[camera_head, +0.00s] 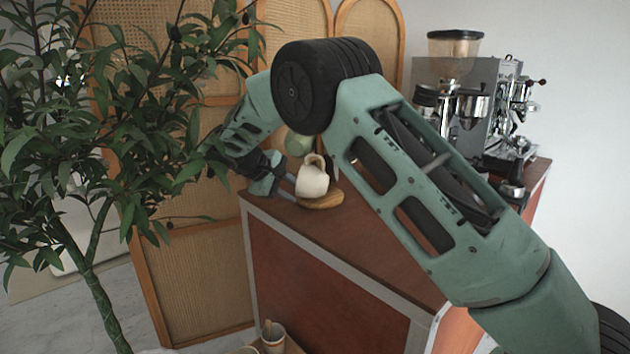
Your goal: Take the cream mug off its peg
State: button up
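The cream mug (312,183) is tilted, with its handle at the top, just above the round wooden base (326,200) of the mug stand at the far left end of the cart. My gripper (288,186) reaches in from the left, with its fingertips right beside the mug's left side. I cannot tell whether the fingers touch or grip the mug. The peg and the handle's contact with it are too small to make out. A green mug (297,143) shows behind and above, partly hidden by my arm.
The cart's brown top (365,235) is clear in front of the stand. An espresso machine (480,100) and a grinder (453,48) stand at the back right. A leafy plant (100,130) and a woven screen (195,260) are on the left. A cup (273,338) sits low in front.

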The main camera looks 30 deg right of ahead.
jog(key=shift+x, duration=0.9)
grip_shut()
jog(key=shift+r, duration=0.15)
